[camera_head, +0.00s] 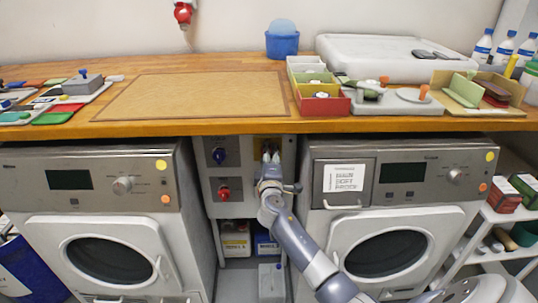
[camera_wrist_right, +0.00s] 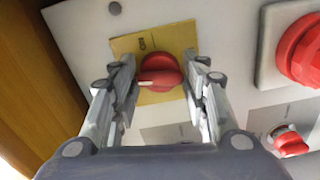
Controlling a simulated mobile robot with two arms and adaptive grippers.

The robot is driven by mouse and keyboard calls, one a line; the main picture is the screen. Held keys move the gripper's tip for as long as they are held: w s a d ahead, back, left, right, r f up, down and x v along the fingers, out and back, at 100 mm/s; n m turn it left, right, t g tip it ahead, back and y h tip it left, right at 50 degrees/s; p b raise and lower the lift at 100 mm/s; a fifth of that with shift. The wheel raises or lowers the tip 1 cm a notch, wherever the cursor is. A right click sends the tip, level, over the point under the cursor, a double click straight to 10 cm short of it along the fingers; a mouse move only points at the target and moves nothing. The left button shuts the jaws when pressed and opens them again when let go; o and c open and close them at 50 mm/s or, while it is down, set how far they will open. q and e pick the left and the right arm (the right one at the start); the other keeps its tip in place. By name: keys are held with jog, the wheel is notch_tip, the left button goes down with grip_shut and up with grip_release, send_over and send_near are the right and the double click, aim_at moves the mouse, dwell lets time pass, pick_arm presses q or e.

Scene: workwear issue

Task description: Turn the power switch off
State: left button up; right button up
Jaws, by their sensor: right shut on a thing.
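The power switch is a red rotary knob (camera_wrist_right: 160,72) on a yellow plate (camera_wrist_right: 125,46) in the right wrist view. Lettering that looks like "ON" is on the plate above the knob. The knob's ridge lies roughly crosswise in that picture. My right gripper (camera_wrist_right: 160,75) has one finger on each side of the knob and is shut on it. In the head view my right gripper (camera_head: 270,161) reaches the grey panel (camera_head: 237,209) between the two machines and hides most of the switch. My left gripper is not in view.
A large red button (camera_wrist_right: 307,52) and a smaller red knob (camera_wrist_right: 291,141) sit beside the switch. A blue knob (camera_head: 218,156) and a red knob (camera_head: 223,193) are on the panel's left. The wooden counter (camera_head: 230,128) overhangs above; washing machines (camera_head: 103,215) (camera_head: 398,207) flank the panel closely.

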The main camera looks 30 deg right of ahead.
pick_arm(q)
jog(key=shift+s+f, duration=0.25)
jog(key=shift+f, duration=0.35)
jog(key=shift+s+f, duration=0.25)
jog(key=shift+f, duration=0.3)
pick_arm(e)
jog(key=shift+n, duration=0.9)
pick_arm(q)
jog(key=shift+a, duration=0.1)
pick_arm(e)
jog(key=o, duration=1)
jog(key=shift+o, duration=0.2)
jog(key=v, duration=1.2)
